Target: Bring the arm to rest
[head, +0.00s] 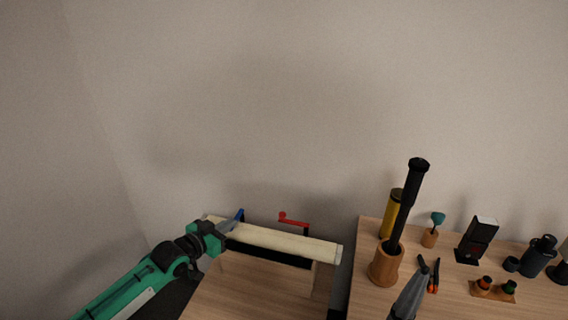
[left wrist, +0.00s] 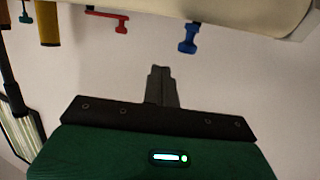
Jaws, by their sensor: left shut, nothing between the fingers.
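My left gripper (head: 233,224) reaches in from the left on a green arm, over the left end of a long cream roll (head: 290,244). Its fingers are shut and empty, and the blue handle lies close to its tips in the head view. In the left wrist view the shut fingers (left wrist: 162,86) point at the wall, apart from the cream roll (left wrist: 220,12), the blue handle (left wrist: 188,38) and the red handle (left wrist: 110,20).
A wooden table (head: 215,300) carries the roll. A second table (head: 362,232) at right holds a wooden cup (head: 386,266) with a tall black tube (head: 408,205), a yellow cylinder (head: 391,215), pliers (head: 432,275) and small black items. A grey pointed shape (head: 408,296) shows at the bottom.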

